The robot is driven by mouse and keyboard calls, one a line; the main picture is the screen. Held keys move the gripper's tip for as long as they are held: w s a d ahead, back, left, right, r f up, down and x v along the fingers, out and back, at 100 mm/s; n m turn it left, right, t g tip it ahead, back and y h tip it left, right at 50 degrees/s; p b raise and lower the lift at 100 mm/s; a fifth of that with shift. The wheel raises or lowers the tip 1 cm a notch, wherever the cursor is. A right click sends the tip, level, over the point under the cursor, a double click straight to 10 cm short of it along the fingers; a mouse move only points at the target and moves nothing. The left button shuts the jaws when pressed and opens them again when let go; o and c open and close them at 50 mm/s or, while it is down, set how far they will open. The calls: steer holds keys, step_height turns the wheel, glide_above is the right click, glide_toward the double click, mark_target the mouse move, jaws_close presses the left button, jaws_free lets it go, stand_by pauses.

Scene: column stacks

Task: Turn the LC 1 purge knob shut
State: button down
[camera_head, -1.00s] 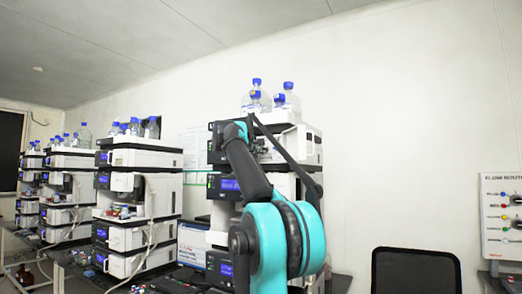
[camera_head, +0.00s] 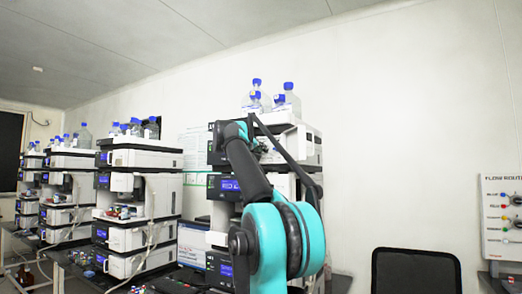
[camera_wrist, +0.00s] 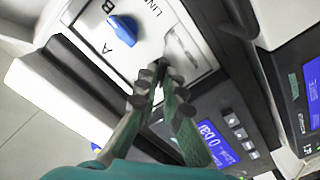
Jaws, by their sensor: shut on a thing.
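In the wrist view my gripper (camera_wrist: 160,78) reaches in from the bottom, with its dark fingertips close together at a pale front panel (camera_wrist: 88,28). It is shut on a small knob, taken to be the purge knob, which the fingertips almost wholly hide; how far it is turned cannot be told. A blue knob (camera_wrist: 122,30) sits on the same panel, up and left of the fingertips and apart from them, beside the letters A and B. In the head view my arm reaches to the nearest column stack (camera_head: 222,187), and the fingertips are hard to make out.
A lit blue display (camera_wrist: 213,140) reading 0 bar lies close right of the fingers. Bottles with blue caps (camera_head: 288,100) stand on the nearest stack. Other stacks (camera_head: 140,160) line the bench at left. A black chair (camera_head: 416,272) and a flow route board (camera_head: 503,215) are at right.

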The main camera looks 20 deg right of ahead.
steer(key=m, duration=0.3)
steer(key=shift+m, duration=0.4)
steer(key=shift+s+d+m, duration=0.1)
steer(key=shift+m, duration=1.8)
steer(key=c, duration=1.7)
jaws_free()
steer(key=v, duration=1.2)
